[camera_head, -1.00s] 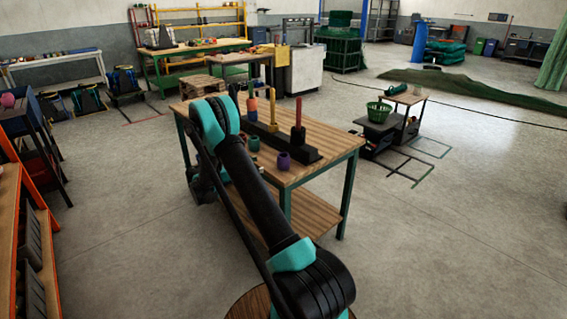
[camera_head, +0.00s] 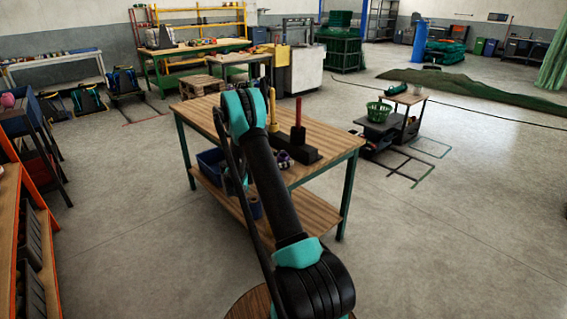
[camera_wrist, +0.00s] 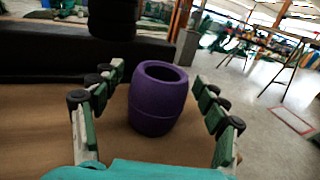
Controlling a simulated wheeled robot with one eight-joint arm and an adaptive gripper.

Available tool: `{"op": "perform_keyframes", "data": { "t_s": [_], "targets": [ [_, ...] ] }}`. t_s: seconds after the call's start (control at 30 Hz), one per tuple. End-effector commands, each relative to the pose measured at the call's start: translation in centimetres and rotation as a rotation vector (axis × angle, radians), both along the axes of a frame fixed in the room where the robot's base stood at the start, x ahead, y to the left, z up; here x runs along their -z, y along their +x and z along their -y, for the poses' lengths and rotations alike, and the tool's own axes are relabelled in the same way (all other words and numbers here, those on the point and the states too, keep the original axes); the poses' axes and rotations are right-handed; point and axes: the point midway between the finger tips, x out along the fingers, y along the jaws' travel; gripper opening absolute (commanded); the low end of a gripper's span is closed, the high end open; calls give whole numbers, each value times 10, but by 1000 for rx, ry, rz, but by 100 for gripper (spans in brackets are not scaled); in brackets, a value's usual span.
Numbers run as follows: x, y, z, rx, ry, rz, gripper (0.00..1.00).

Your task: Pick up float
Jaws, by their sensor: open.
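The float is a purple, barrel-shaped piece (camera_wrist: 158,100) with an open hollow top, standing upright on the wooden table. In the head view the purple float (camera_head: 284,161) is small and partly covered by my gripper. My gripper (camera_wrist: 160,82) is open, with one finger on each side of the float. I see a gap on both sides, and the float does not look gripped. A black base (camera_wrist: 60,60) lies just beyond the float. In the head view it carries a red post (camera_head: 298,112) and a yellow post (camera_head: 272,105).
The wooden table (camera_head: 325,135) has free surface around its right end. My arm hides part of its middle. A blue bin (camera_head: 210,160) sits on the lower shelf. A small cart with a green basket (camera_head: 379,112) stands to the right, with open floor between.

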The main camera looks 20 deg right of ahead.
Motion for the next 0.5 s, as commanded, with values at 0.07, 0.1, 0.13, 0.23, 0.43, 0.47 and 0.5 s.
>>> {"op": "perform_keyframes", "data": {
  "t_s": [0.07,0.1,0.13,0.23,0.43,0.47,0.5],
  "targets": [
    [-2,0,13,3,0,0,73],
    [-2,0,20,3,0,0,73],
    [-2,0,24,3,0,0,73],
    [-2,0,33,1,0,0,73],
    [-2,1,35,0,0,0,73],
    [-2,1,35,0,0,0,73],
    [-2,1,35,0,0,0,68]
  ]
}}
